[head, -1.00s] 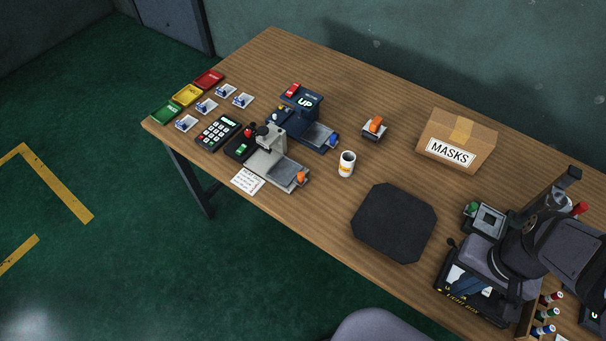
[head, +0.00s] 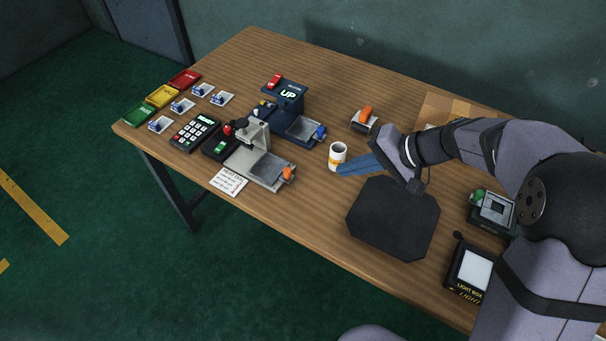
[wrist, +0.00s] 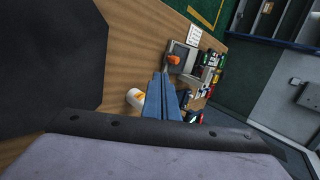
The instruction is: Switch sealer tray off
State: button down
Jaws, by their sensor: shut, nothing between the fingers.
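Two tray machines stand at the left of the table; no label I can read says which is the sealer. The grey machine (head: 254,132) has a flat tray (head: 265,172) with an orange knob (head: 288,174). Beside it is a black switch box (head: 217,149) with a red knob and a green rocker. The dark blue machine (head: 287,98) shows "UP", with a red switch (head: 274,82) on top and a tray with a blue knob (head: 320,131). My gripper (head: 344,169) is shut and empty, beside the white cup, pointing left. The wrist view shows its blue fingers (wrist: 163,78) together, toward the orange knob (wrist: 173,60).
The white cup (head: 337,156) stands close to my fingertips, also in the wrist view (wrist: 134,98). A black mat (head: 393,222) lies below my gripper. Behind are a small orange-topped device (head: 364,120) and a partly hidden box (head: 437,107). A keypad (head: 195,133) and coloured trays are far left.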

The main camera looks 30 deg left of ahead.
jog(key=shift+a, duration=0.15)
jog(key=p, duration=0.2)
send_near(291, 174)
notch_tip(291, 174, down, 4)
jog(key=shift+a+f, duration=0.1)
jog(key=shift+f, duration=0.05)
jog(key=shift+s+a+p, duration=0.15)
jog(key=shift+a+p, duration=0.25)
jog(key=shift+a, duration=0.7)
jog(key=shift+s+a, duration=0.1)
jog(key=shift+a, duration=0.65)
jog(key=shift+a, duration=0.1)
